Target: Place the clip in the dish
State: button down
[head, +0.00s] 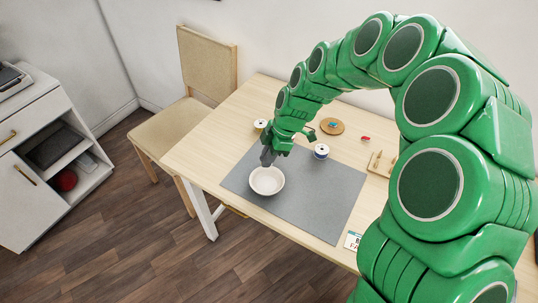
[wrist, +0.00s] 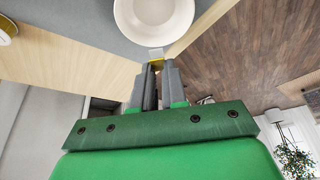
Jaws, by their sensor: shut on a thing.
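The clip (wrist: 156,55) shows in the wrist view as a small pale and yellow piece at the tips of my gripper (wrist: 157,66), which is shut on it. The dish (wrist: 150,40) is a white round bowl just beyond the fingertips in that view. In the head view the dish (head: 267,192) stands on the grey mat (head: 320,195) and looks empty. My gripper (head: 267,160) points down at the dish's far rim; the height between them is hard to tell. The clip cannot be made out in the head view.
A round wooden piece (head: 333,127), a small red thing (head: 365,139) and a wooden tray (head: 380,165) lie farther right. A card (head: 352,241) lies near the front edge.

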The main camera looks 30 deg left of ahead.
aim_at(263, 185)
jog(key=shift+f, duration=5.05)
jog(key=c, duration=1.1)
grip_release()
jog(key=shift+r, duration=3.55)
